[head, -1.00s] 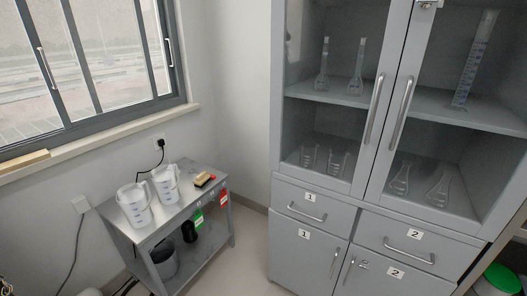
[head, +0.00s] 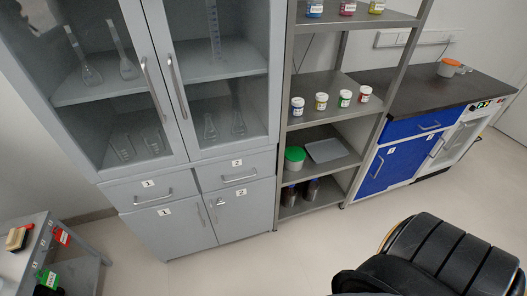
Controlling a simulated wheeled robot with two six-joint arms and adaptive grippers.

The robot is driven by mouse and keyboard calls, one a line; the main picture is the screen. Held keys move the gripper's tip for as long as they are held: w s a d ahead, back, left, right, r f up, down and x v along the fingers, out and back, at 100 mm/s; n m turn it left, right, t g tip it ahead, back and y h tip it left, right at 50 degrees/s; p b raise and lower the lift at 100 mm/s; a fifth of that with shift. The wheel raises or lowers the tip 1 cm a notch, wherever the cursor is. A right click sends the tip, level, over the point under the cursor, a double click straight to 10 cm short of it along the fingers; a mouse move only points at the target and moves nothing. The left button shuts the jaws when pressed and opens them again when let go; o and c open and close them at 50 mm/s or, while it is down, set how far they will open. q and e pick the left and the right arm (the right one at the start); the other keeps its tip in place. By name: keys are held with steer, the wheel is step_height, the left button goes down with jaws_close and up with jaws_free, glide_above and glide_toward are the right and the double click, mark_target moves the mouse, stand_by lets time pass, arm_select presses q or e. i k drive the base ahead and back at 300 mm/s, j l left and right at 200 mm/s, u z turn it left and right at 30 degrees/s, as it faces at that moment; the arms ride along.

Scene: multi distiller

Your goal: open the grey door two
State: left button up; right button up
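The grey door two (head: 245,219) is the lower right door of the grey cabinet (head: 109,190). It carries a white label "2" (head: 241,192) and looks shut. Its upright metal handle (head: 212,213) is near its left edge, with a small lock-like part beside it. Grey door one (head: 178,232), labelled "1", is to its left and also looks shut. Drawers labelled "1" (head: 148,190) and "2" (head: 237,173) are above the doors. Neither of my grippers is in view.
A grey shelf rack (head: 335,93) with small jars stands right of the cabinet, then a blue cabinet (head: 385,165) under a dark counter. A black chair (head: 435,262) is at the lower right. A small grey table (head: 80,275) is at the lower left. Floor before the cabinet is clear.

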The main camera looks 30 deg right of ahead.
mark_target(248, 210)
steer(key=z, duration=0.8)
